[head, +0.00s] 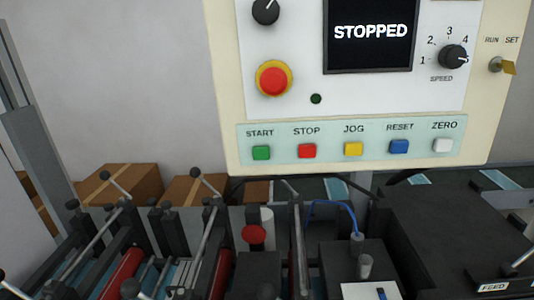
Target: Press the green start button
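The display (370,32) above reads STOPPED. My gripper does not show in this view. Nothing covers the start button.
A red emergency button (274,81) on a yellow ring sits above the start button. A speed knob (453,57) and a key switch (502,66) are at the right. Machine rods, rollers and a black cover (450,225) stand below the panel. Cardboard boxes (120,184) lie behind.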

